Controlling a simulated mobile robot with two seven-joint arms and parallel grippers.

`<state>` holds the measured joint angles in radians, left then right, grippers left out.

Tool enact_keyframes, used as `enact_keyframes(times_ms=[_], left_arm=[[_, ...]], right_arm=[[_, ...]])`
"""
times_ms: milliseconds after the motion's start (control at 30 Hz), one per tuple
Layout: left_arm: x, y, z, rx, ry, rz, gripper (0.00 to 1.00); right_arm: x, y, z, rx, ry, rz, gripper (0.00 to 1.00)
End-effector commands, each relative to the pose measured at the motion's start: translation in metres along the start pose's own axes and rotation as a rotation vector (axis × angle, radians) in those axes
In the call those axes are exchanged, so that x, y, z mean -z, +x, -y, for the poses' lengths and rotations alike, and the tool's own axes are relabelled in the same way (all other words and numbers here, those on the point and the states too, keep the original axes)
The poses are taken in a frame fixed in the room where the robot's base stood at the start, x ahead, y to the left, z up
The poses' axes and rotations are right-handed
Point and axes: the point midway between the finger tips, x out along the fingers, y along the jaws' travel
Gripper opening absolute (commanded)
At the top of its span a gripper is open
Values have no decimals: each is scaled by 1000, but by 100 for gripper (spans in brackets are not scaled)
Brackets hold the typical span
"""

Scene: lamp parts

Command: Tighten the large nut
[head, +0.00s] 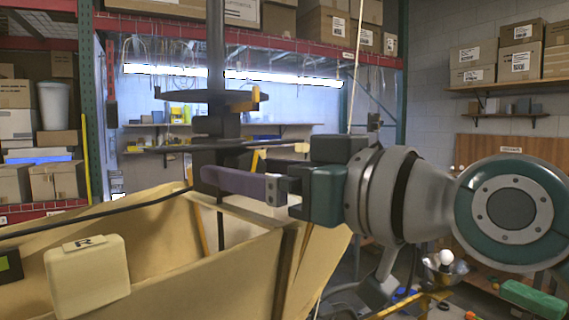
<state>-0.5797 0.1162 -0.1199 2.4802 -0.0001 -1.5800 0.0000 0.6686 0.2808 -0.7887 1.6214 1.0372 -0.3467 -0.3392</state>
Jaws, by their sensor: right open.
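My right gripper (207,174) reaches in from the right at mid-height. One flat purple-grey finger shows clearly, its tip beside a dark upright post (215,50); the other finger is hard to make out. The jaws are open, and I see nothing clearly held. The post carries a dark plate (209,97), a wider thin dark disc (165,148) and a dark block (217,124) between them. A small orange-yellow piece (247,101) is at the upper plate. I cannot tell for certain which part is the large nut. My left gripper is not in view.
Tan panels (245,265) form an open box shape below the post. A cream block marked R (87,278) stands at the lower left. Shelves with cardboard boxes (333,22) are behind. A bulb (446,257) and a green block (533,299) are at the lower right.

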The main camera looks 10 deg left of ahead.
Motion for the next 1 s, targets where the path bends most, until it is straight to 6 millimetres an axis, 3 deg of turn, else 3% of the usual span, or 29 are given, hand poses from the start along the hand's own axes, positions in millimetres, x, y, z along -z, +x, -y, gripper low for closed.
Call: enact_keyframes(times_ms=[167, 900, 1000], left_arm=[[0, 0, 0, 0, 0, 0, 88], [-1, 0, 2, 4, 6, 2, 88], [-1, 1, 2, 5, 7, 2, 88]], right_arm=[[0, 0, 0, 0, 0, 0, 86], [0, 0, 0, 0, 1, 0, 2], [0, 0, 0, 0, -1, 0, 2]])
